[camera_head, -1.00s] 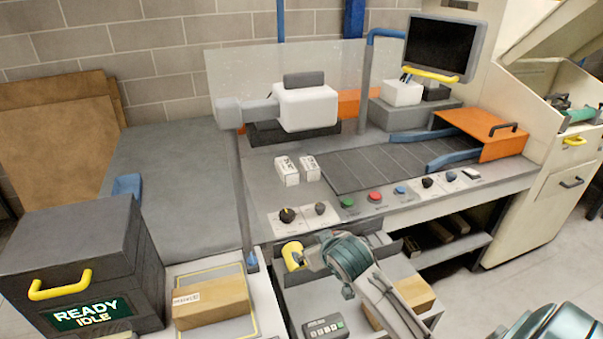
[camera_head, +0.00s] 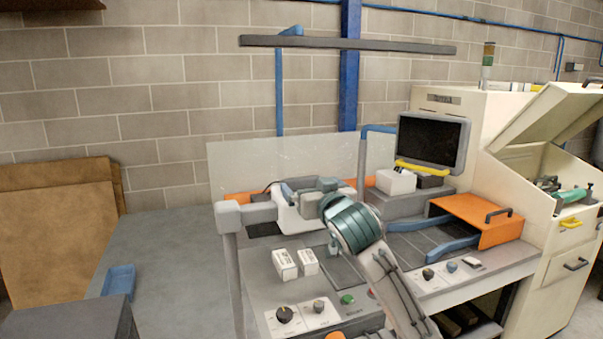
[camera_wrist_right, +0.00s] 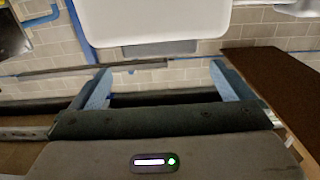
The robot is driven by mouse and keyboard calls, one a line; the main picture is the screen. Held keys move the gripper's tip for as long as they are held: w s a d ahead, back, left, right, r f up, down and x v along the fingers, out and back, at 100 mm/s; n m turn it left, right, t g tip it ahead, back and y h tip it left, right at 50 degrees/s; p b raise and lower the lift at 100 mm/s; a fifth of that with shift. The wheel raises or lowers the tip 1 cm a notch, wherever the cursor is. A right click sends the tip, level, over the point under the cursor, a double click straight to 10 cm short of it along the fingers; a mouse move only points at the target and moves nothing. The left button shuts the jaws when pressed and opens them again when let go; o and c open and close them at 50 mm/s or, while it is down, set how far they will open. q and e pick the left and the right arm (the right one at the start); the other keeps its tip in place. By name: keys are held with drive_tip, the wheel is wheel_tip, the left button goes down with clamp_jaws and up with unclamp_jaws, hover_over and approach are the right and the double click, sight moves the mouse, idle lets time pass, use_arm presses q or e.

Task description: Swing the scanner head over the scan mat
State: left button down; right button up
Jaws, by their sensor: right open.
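The scanner head (camera_head: 287,212) is a white box on a grey swing arm (camera_head: 258,213), which reaches right from a grey post (camera_head: 236,280) at the bench's left side. My right gripper (camera_head: 308,188) is open at the head's top and right side, partly covering it; contact cannot be told. In the right wrist view the white body of the scanner head (camera_wrist_right: 150,18) fills the top, beyond the two spread fingers (camera_wrist_right: 162,88), with nothing between them. The yellow-edged mat with a carton is outside the present views. My left gripper is not in view.
A monitor (camera_head: 432,143) and an orange cover (camera_head: 478,230) are to the right. The grey surface (camera_head: 165,260) at left is mostly clear.

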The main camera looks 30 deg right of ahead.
sight(303, 178)
drive_tip(key=p+x, duration=0.2)
drive_tip(key=x, duration=0.4)
drive_tip(key=shift+a+r, duration=0.1)
drive_tip(key=shift+w+p, duration=0.4)
drive_tip(key=shift+w, duration=0.15)
drive_tip(key=c, duration=1.1)
